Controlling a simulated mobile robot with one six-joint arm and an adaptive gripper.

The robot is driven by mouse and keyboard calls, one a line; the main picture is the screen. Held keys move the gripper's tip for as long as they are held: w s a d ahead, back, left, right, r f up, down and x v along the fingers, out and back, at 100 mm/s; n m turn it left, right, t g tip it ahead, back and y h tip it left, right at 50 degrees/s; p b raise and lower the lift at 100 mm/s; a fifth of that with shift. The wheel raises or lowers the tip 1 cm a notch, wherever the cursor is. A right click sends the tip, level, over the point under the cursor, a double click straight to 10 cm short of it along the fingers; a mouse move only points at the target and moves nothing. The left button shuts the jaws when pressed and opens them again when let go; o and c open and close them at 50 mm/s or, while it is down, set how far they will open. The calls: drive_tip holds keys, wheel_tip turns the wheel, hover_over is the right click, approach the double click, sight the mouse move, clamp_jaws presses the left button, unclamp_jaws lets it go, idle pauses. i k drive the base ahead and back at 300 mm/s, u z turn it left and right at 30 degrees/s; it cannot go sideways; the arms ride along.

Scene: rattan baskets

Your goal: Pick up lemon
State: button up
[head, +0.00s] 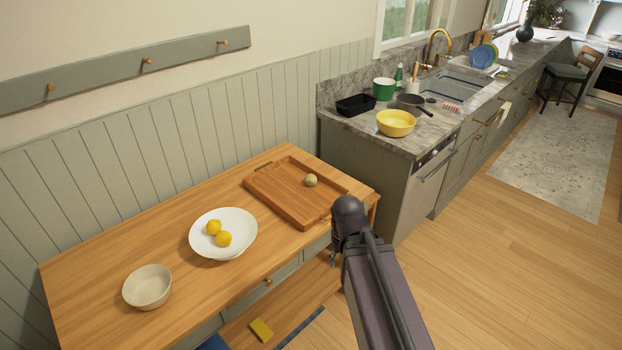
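Two yellow lemons lie in a wide white bowl (240,249) on the wooden table. One lemon (213,227) is at the back left of the bowl, and the other lemon (223,239) is in front and to its right. My arm comes up from the lower right. My gripper (334,258) shows only as a small dark part at the arm's far end, beside the table's front right edge. It is apart from the bowl and to its right. Its fingers are mostly hidden, so I cannot tell whether it is open or shut.
A wooden tray (266,188) with a pale greenish round item (311,180) is at the table's right end. A small cream bowl (147,287) stands at the left. A yellow item (261,330) is low in front.

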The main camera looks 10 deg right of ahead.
sight(310, 180)
drive_tip(key=i, duration=0.9)
